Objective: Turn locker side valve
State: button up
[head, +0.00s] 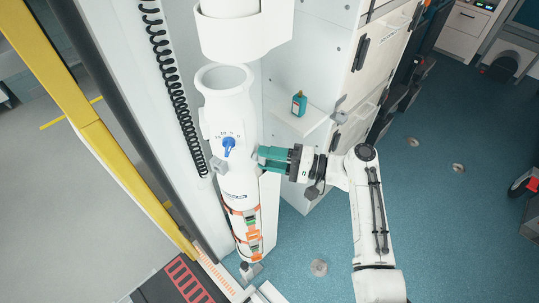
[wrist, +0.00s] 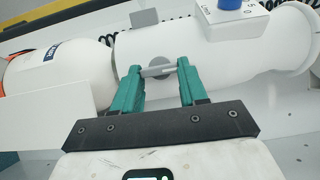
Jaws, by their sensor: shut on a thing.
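A white upright cylinder body (head: 220,112) stands left of centre in the head view, with a blue knob (head: 228,142) over a small marked dial on its front. My gripper (head: 262,159), with teal fingers, reaches it from the right, just beside and below the blue knob. In the wrist view my gripper (wrist: 158,74) is shut on a small grey valve handle (wrist: 158,71), a bar that spans between the fingertips in front of a round grey hub. The blue knob (wrist: 230,4) shows at the top right there. In the head view the fingers hide the handle.
A small shelf (head: 297,120) holding a teal bottle (head: 299,103) is just above my gripper. White lockers (head: 355,85) stand behind. A yellow post (head: 95,130) and coiled black cable (head: 168,80) are at left. Blue floor (head: 450,220) is mostly clear at right.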

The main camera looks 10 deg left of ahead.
jog(key=shift+s+a, duration=0.2)
jog(key=o, duration=0.8)
jog(key=shift+r, duration=0.1)
jog(key=shift+o, duration=1.3)
jog(key=shift+d, duration=0.1)
jog(key=shift+d, duration=0.1)
jog(key=s+d+b, duration=0.1)
jog(key=d, duration=0.9)
jog(key=shift+d, duration=0.2)
